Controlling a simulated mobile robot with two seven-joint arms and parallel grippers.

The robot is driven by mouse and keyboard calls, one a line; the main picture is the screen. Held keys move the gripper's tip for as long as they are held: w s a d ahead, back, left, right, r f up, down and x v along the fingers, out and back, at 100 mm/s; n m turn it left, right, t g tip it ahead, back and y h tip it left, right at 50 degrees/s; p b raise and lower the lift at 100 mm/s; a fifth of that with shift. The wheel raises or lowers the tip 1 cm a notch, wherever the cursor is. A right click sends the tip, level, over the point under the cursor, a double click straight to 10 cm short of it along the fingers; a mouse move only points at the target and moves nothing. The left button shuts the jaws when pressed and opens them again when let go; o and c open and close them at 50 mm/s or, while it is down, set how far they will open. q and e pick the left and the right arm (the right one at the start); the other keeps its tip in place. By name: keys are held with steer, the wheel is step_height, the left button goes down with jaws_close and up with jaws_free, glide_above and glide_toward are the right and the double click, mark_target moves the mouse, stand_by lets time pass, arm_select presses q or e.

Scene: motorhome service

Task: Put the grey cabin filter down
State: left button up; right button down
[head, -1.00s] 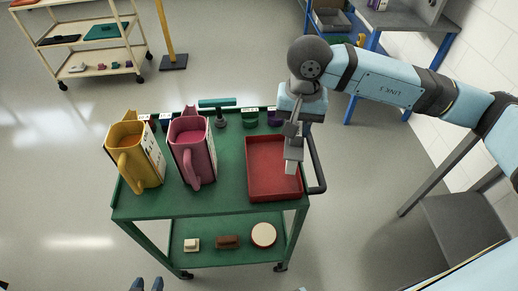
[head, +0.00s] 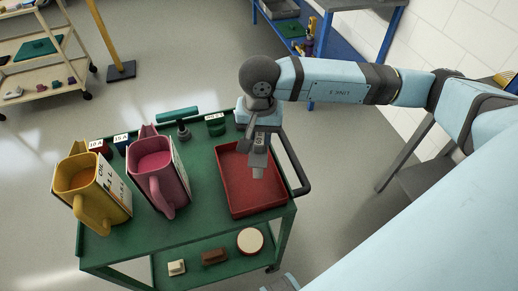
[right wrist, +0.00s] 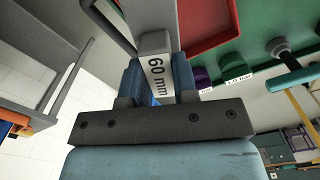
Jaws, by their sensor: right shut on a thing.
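My right gripper (head: 260,133) is shut on the grey cabin filter (head: 258,162), a narrow grey piece with a white label reading "60 mm". In the right wrist view the filter (right wrist: 156,42) sits between the blue fingers (right wrist: 157,85), its label facing the camera. In the head view the filter hangs over the right part of the red tray (head: 238,195) on the green cart. I cannot tell whether it touches the tray floor. The tray's visible floor is bare.
A yellow jug (head: 92,195) and a pink jug (head: 160,180) stand left of the tray. A green T-handled tool (head: 180,118) and small labelled cups (head: 216,126) line the cart's back edge. A dark handle (head: 295,170) rims the right side. Small items lie on the lower shelf.

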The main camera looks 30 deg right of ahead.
mark_target(259, 153)
step_height(259, 153, down, 6)
steer(key=shift+f, duration=0.15)
stand_by(0.3)
steer(key=shift+f, duration=0.1)
steer(key=shift+f, duration=0.15)
steer(key=c, duration=0.9)
jaws_free()
steer(key=shift+r, duration=0.2)
